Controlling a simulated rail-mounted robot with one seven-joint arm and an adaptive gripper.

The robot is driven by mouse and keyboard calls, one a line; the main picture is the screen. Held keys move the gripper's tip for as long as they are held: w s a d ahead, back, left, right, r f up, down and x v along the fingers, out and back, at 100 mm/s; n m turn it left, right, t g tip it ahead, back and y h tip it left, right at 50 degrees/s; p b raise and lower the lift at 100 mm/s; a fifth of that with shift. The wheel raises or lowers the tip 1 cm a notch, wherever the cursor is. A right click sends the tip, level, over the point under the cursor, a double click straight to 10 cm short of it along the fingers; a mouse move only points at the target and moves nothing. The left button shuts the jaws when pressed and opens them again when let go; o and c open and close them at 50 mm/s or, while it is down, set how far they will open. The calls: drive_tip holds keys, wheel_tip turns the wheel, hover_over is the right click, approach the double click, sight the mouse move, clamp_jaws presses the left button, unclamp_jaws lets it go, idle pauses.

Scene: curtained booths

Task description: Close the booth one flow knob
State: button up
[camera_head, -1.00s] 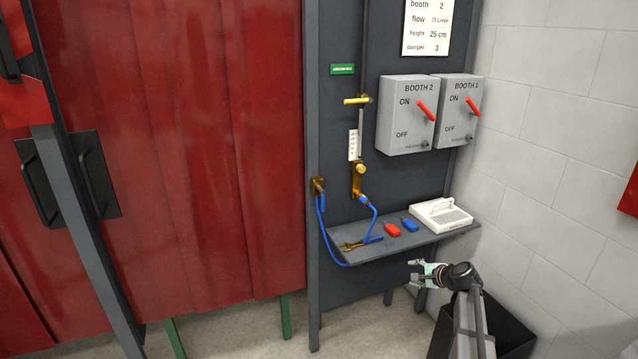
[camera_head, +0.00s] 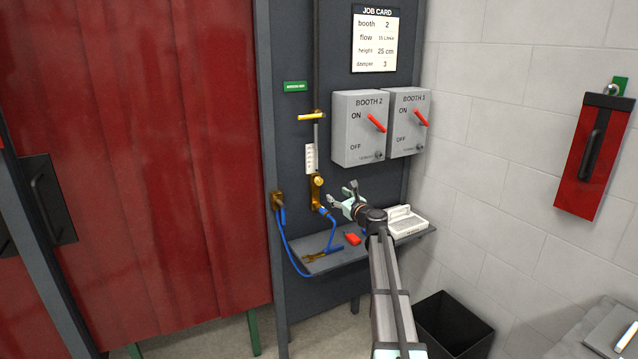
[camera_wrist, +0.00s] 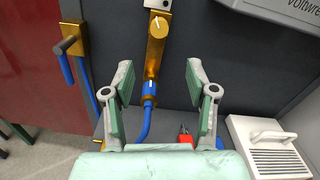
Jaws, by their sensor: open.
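A brass flow knob (camera_head: 318,181) sits at the lower end of a flowmeter with a white scale (camera_head: 311,158), on the dark panel. In the wrist view the knob (camera_wrist: 158,24) is round with a white mark, on a brass block (camera_wrist: 154,55). No booth number is readable on it. My gripper (camera_head: 342,195) is open and empty, to the right of and slightly below the knob in the head view. In the wrist view its fingers (camera_wrist: 158,85) are spread, with the knob ahead of them near the top edge. Nothing is touching the knob.
Two grey switch boxes, one marked BOOTH 2 (camera_head: 360,128), hang above and right of my gripper. A blue hose (camera_wrist: 145,125) runs under the brass block.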

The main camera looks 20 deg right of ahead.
sight(320, 182)
drive_tip(key=w+p, duration=0.1)
drive_tip(key=w, duration=0.3)
drive_tip(key=w+a+p, duration=0.1)
drive_tip(key=w, duration=0.4)
drive_tip(key=w+p, duration=0.1)
drive_tip(key=w, duration=0.4)
drive_tip(key=shift+a, duration=0.25)
drive_tip(key=shift+s, duration=0.1)
clamp_jaws()
